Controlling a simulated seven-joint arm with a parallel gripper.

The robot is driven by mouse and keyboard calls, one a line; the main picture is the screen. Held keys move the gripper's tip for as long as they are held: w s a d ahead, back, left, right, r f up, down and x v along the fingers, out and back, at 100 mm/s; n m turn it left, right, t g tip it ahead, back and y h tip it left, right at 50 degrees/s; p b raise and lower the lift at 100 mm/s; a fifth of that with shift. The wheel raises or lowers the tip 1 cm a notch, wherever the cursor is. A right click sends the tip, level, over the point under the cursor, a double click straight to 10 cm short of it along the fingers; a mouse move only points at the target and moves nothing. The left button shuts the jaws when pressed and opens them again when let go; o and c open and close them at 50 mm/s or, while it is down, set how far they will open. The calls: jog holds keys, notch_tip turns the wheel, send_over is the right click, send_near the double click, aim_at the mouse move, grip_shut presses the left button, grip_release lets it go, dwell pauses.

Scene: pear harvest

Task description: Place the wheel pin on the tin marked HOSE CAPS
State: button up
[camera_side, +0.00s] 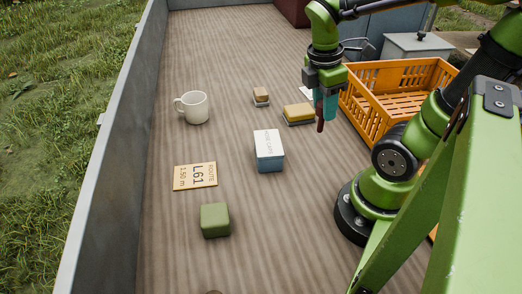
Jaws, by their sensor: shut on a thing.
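The tin marked HOSE CAPS (270,164) is a blue-grey box with a white lettered top, standing in the middle of the bed; its lettering is small and hard to read. Nothing lies on its top. My gripper (321,112) is to the right of and behind the tin in the picture, pointing down. It is shut on a small dark reddish-brown piece, which looks like the wheel pin (320,126). The pin hangs upright below the fingers, apart from the tin. Its upper part is hidden by the fingers.
A yellow-topped block (298,111) and a small brown-topped block (261,95) lie behind the tin. An orange crate (372,112) stands right. Bare boards lie between.

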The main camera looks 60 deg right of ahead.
jog(key=s+a+n, duration=0.3)
jog(key=a+n, duration=0.3)
jog(key=n+t, duration=0.1)
send_over(269, 142)
notch_tip(269, 142, down, 3)
jog(key=shift+w+f, duration=0.15)
jog(key=shift+f, duration=1.3)
jog(key=shift+f, duration=0.2)
jog(key=o, duration=1.1)
jog(key=shift+c, duration=0.2)
